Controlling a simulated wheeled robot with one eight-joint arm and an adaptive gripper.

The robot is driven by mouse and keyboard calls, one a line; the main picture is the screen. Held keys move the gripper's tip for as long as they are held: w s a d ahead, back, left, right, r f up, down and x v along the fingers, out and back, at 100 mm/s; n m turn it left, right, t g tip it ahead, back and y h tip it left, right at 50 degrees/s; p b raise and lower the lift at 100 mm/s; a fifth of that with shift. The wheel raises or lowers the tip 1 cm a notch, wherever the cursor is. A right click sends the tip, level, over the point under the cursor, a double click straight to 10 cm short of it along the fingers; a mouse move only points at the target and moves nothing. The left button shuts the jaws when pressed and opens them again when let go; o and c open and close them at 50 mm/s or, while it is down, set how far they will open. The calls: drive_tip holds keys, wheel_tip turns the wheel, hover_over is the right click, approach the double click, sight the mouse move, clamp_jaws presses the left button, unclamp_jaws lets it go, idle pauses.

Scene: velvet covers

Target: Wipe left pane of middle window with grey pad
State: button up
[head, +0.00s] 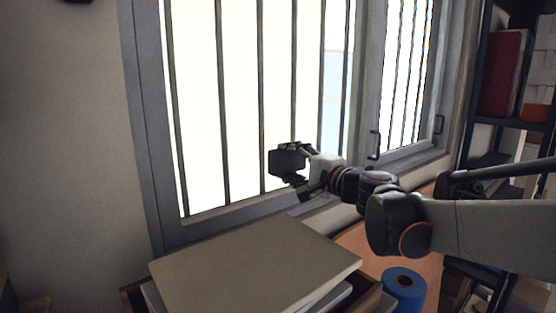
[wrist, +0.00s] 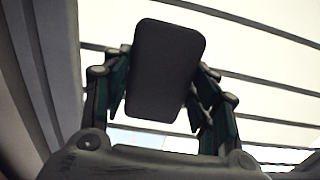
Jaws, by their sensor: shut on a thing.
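The grey pad (wrist: 168,70) is a dark rounded block between the fingers of my gripper (wrist: 160,90) in the wrist view. My gripper (head: 292,166) is shut on it. In the head view the pad (head: 286,163) shows small and dark in front of the lower part of a bright, barred window pane (head: 255,90). I cannot tell whether the pad touches the pane or bars. A second window part (head: 405,70) with dark handles is at the right. Which of these is the middle window's left pane is not clear.
A beige board (head: 255,268) lies on a box below the window. A blue roll (head: 404,288) stands on the floor or surface at lower right. A dark shelf (head: 480,90) with a red binder (head: 503,75) is at the right. Plain wall (head: 65,130) fills the left.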

drive_tip(key=shift+s+d, duration=0.1)
drive_tip(key=shift+s, duration=0.1)
drive_tip(key=shift+v, duration=1.6)
drive_tip(key=shift+w, duration=0.1)
